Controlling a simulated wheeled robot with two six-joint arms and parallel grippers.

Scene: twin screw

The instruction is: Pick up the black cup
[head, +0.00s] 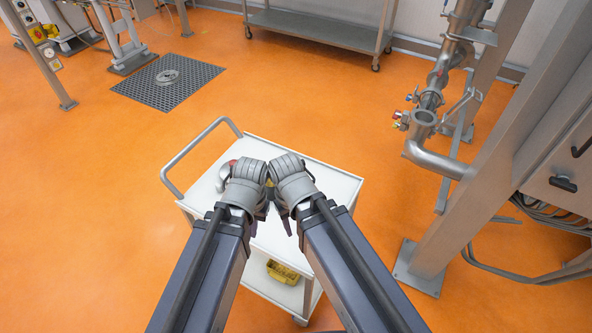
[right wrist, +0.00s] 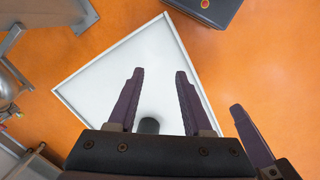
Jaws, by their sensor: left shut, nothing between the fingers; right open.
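The black cup (right wrist: 149,125) shows in the right wrist view as a small dark cylinder at the white cart top (right wrist: 105,85). It is low in that view, between the finger bases, and partly hidden by my gripper body. My right gripper (right wrist: 160,73) is open, with its fingers over the white top and nothing between the tips. My left gripper (head: 262,211) is shut and empty; what looks like its dark finger (right wrist: 238,109) stands right of the right gripper. In the head view my arms cover the middle of the cart, and I cannot see the cup there.
The white cart (head: 325,205) has a rail handle (head: 170,165) at its left. A red item (head: 227,171) shows beside my left wrist. A yellow item (head: 283,272) lies on the lower shelf. A metal frame (head: 470,150) with pipes stands right. Orange floor is clear at left.

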